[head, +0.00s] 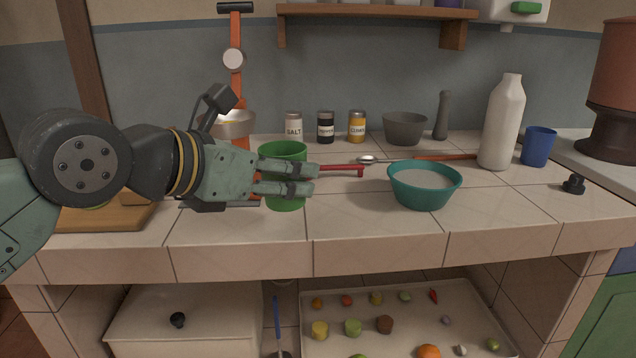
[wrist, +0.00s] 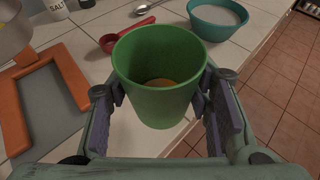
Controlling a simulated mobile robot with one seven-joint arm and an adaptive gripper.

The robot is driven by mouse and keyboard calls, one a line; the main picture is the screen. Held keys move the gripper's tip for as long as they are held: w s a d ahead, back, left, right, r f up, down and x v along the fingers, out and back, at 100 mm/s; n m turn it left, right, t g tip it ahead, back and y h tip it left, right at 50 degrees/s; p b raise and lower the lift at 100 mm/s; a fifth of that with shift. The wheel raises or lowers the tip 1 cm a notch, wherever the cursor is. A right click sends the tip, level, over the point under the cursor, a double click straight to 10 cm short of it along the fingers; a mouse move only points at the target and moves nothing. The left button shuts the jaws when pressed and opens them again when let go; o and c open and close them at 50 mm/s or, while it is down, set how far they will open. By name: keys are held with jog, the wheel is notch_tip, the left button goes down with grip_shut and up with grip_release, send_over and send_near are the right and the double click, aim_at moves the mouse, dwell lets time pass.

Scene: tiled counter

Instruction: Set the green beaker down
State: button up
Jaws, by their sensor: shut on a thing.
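The green beaker (head: 284,151) is upright between the fingers of my gripper (head: 290,180) at the left of the tiled counter in the head view. In the wrist view the beaker (wrist: 158,75) is gripped at its sides by my gripper (wrist: 160,98), and some orange-yellow content shows at its bottom. The fingers hide part of its side in the head view. Its base appears near the counter's front part; I cannot tell whether it touches the tiles.
A teal bowl (head: 424,187) with white content stands to the right. A red scoop (wrist: 110,42) lies behind the beaker. An orange-framed board (wrist: 40,95) is at left in the wrist view. A white bottle (head: 502,122) and blue cup (head: 538,147) stand farther right. The front edge (head: 400,248) is close.

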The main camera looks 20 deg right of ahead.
jog(key=d, duration=0.2)
jog(key=w+d, duration=0.2)
jog(key=d, duration=0.1)
jog(key=shift+w+d+f, duration=0.25)
jog(key=shift+d, duration=0.05)
jog(key=shift+w+d+f, duration=0.1)
jog(key=shift+d+f, duration=0.1)
jog(key=shift+f, duration=1.6)
jog(key=shift+f, duration=0.15)
jog(key=o, duration=1.1)
jog(key=shift+o, duration=0.2)
